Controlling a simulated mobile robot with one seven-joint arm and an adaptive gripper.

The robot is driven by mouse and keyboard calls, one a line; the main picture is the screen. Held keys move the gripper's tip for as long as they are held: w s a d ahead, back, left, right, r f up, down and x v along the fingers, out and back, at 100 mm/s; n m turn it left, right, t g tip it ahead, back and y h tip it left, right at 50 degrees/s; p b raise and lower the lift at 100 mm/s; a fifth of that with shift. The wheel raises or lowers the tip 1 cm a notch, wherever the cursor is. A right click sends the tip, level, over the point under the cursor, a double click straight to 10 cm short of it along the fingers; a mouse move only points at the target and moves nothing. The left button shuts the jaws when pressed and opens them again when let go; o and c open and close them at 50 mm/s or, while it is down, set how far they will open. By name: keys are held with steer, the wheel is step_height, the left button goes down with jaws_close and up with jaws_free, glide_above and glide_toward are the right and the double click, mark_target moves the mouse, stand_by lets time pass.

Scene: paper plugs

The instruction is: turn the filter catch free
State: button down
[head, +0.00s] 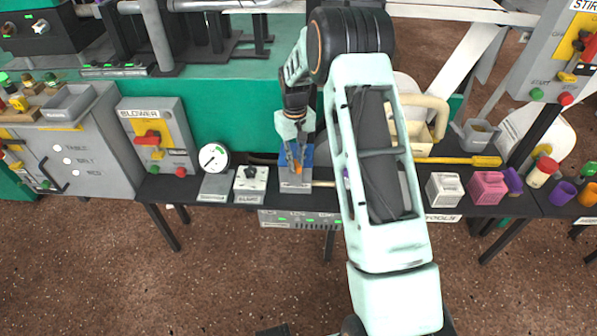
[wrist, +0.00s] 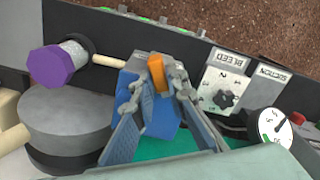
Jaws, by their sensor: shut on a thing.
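The filter catch is a small orange lever (wrist: 156,74) on top of a block with a blue panel and grey front (head: 295,185), standing on the dark bench. In the wrist view the catch stands between my fingertips. My gripper (wrist: 160,88) is shut on it from above, one finger on each side. In the head view my gripper (head: 294,150) reaches down to the block, and only a bit of the orange catch (head: 298,166) shows beneath it. The fingers hide part of the block's top.
Left of the block in the head view are the bleed dial box (head: 250,184) and the round suction gauge (head: 213,157). The wrist view shows a purple-ended knob (wrist: 52,66) and a grey round canister (wrist: 66,122) close by. A white box (head: 444,190) and a pink box (head: 487,188) stand farther right.

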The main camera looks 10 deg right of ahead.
steer(key=n, duration=0.2)
steer(key=n+p, duration=0.1)
steer(key=n, duration=0.3)
steer(key=shift+a+r+n+p, duration=0.1)
steer(key=shift+a+n+p, duration=0.15)
steer(key=shift+n+p, duration=0.05)
steer(key=n+p, duration=0.1)
steer(key=n, duration=0.4)
steer(key=shift+s+a, duration=0.1)
steer(key=shift+a, duration=0.05)
steer(key=shift+f, duration=0.2)
steer(key=shift+s, duration=0.1)
steer(key=c, duration=2)
jaws_free()
steer(key=shift+a, duration=0.1)
steer(key=shift+w+d+r, duration=0.15)
steer(key=shift+w+d, duration=0.05)
steer(key=shift+d, duration=0.15)
step_height(320, 180, up, 4)
steer(key=p, duration=0.3)
